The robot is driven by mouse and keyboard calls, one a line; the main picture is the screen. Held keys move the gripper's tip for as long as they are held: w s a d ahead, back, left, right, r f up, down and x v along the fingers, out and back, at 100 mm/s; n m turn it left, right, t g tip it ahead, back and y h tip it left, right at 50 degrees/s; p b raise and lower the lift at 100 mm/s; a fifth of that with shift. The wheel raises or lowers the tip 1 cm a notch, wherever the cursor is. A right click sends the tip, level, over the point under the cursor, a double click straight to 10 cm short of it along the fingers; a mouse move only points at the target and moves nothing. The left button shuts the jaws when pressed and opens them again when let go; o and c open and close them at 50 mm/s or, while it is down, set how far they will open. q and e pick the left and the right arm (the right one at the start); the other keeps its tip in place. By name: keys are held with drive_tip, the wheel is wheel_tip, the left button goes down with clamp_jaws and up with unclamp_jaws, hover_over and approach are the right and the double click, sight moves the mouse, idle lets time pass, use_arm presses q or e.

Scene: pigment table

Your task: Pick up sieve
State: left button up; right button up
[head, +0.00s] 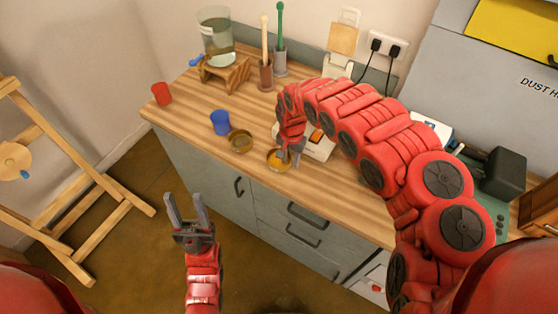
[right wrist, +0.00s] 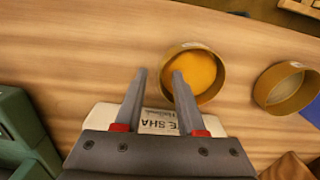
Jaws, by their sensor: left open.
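Two round tan rings that look like sieves stand on the wooden counter. One sieve (head: 268,155) has orange powder inside; it also shows in the right wrist view (right wrist: 217,88). The other sieve (head: 240,148), left of it in the head view, looks empty with a greyish bottom; it is at the right in the wrist view (right wrist: 263,92). My right gripper (head: 290,158) is open above the counter at the orange-filled sieve; in the wrist view (right wrist: 159,73) one finger overlaps its rim. I cannot tell whether they touch. My left gripper (head: 183,194) is open and empty, in front of the counter.
A white device with lettering (right wrist: 160,122) lies under my right gripper. A blue cup (head: 220,122) and a red cup (head: 161,94) stand to the left. A water vessel (head: 215,40) on a wooden stand (head: 224,75) and brush holders are behind. The front-left counter is clear.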

clamp_jaws()
idle(1.3)
